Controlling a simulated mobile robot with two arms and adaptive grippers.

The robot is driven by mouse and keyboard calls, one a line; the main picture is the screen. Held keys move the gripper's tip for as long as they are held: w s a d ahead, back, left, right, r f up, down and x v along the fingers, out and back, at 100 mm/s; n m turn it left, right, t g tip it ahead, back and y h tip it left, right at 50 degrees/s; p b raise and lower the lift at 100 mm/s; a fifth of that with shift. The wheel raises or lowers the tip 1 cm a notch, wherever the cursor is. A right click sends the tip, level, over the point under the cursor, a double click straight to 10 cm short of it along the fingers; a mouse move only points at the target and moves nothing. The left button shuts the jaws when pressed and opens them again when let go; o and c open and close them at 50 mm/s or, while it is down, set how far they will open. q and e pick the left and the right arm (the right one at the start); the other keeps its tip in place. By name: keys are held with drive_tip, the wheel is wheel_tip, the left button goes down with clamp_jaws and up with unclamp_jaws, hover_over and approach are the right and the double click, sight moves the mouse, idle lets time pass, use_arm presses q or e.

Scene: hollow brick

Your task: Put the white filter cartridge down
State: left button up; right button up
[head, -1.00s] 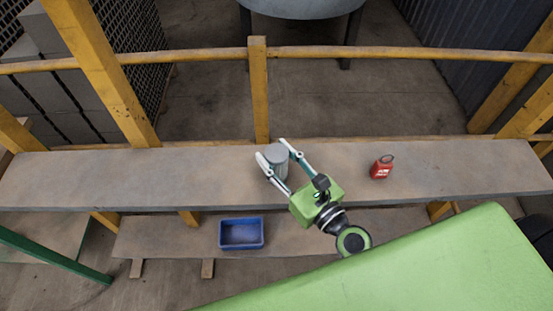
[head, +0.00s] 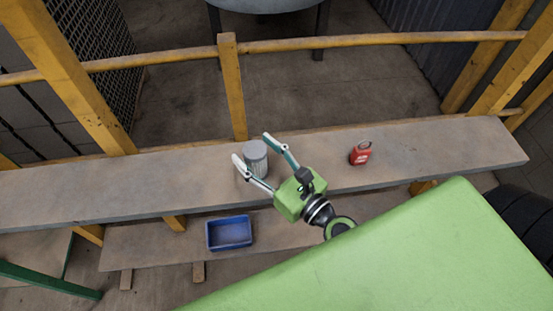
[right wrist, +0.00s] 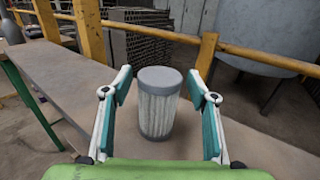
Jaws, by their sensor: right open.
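The white filter cartridge (head: 256,160) stands upright on the upper bench (head: 110,180), a pleated white cylinder with a grey cap. It also shows in the right wrist view (right wrist: 159,103), between the spread fingers with a gap on both sides. My right gripper (head: 252,148) is open, with its fingers on either side of the cartridge and apart from it. The open right gripper (right wrist: 160,85) frames the cartridge in the right wrist view. My left gripper is in none of the views.
A red object with a ring-like top (head: 360,154) stands on the bench to the right. A blue bin (head: 229,233) sits on the lower shelf (head: 150,247). A yellow railing (head: 232,90) runs behind the bench. The bench left of the cartridge is clear.

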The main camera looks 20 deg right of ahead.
drive_tip(key=b+v, duration=0.5)
drive_tip(key=v, duration=0.6)
drive_tip(key=shift+s+b, duration=0.25)
drive_tip(key=shift+b, duration=0.05)
